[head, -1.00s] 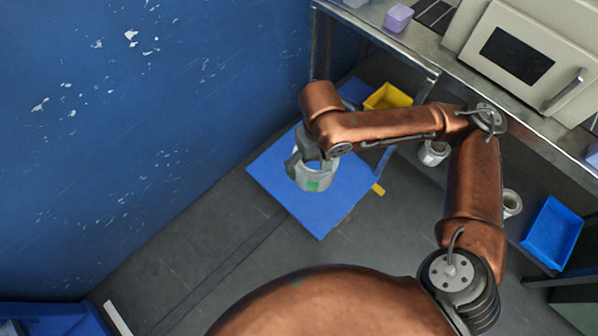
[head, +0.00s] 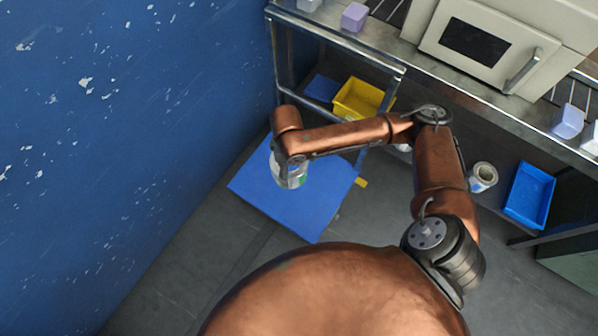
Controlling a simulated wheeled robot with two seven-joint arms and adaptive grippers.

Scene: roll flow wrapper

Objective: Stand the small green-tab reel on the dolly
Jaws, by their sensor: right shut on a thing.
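The small green-tab reel (head: 291,177) is a pale roll with a green patch low on its side. It is upright, over the far part of the blue dolly (head: 290,212). My right gripper (head: 284,164) is shut on the reel from above. The wrist and forearm hide much of the gripper and the reel's top. I cannot tell whether the reel's base touches the dolly. My left gripper is not in view.
A steel bench stands at the right with a cream machine (head: 490,45) on top. On its lower shelf are a yellow bin (head: 358,99), another reel (head: 483,176) and a blue bin (head: 530,194). A blue wall (head: 120,130) rises at the left. Grey floor is clear in front of the dolly.

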